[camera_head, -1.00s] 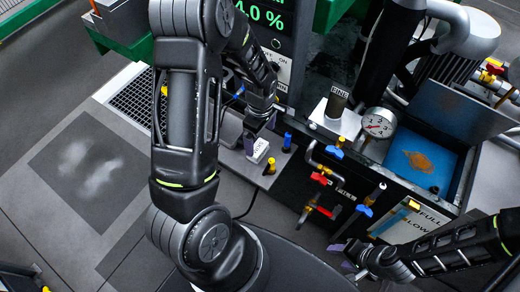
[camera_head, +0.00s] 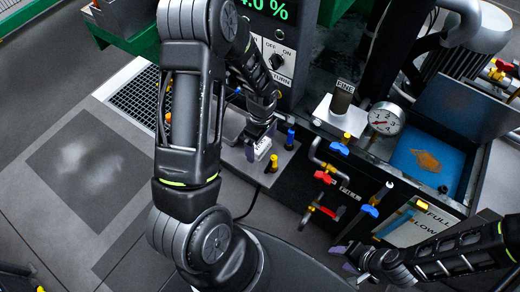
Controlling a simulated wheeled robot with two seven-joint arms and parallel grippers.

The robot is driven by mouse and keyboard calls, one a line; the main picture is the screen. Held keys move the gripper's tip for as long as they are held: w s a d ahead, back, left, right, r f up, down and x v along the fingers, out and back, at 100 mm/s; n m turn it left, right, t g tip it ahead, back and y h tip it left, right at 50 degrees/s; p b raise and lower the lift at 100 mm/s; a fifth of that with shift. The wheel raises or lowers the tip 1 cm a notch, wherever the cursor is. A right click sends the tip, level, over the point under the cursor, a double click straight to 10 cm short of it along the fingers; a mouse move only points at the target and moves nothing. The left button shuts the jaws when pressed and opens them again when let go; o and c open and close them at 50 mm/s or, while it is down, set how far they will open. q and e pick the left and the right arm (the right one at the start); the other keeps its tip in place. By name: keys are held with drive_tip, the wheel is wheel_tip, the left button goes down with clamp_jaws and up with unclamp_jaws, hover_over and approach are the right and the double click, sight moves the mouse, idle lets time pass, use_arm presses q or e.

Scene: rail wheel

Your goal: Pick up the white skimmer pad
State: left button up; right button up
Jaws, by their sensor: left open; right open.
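The white skimmer pad (camera_head: 264,148) is a small white block on the grey ledge in the middle of the head view. My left gripper (camera_head: 257,146) is at the pad from above with its jaws open. Its dark fingers cover part of the pad, so I cannot tell whether they touch it. My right gripper (camera_head: 347,257) is open and empty at the lower right, in front of the machine and apart from the pad.
Close right of the pad stand a yellow-based fitting (camera_head: 272,163) and a blue-topped one (camera_head: 289,138). Pipes with red (camera_head: 323,177) and blue valve handles are further right. A pressure gauge (camera_head: 386,119) and a blue tray (camera_head: 404,145) are beyond. The ledge (camera_head: 237,178) in front is bare.

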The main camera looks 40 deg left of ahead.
sight(262, 145)
use_arm(q)
drive_tip(key=shift+f, duration=0.95)
use_arm(e)
drive_tip(key=shift+f, duration=0.55)
use_arm(q)
drive_tip(key=shift+r, duration=0.1)
drive_tip(key=c, duration=1.5)
drive_tip(key=shift+r, duration=0.15)
use_arm(e)
drive_tip(key=shift+r, duration=0.15)
use_arm(q)
drive_tip(key=shift+r+p, duration=5.5)
drive_tip(key=shift+r, duration=3.35)
use_arm(e)
wheel_tip(262, 145, up, 10)
drive_tip(key=shift+s+d, duration=0.45)
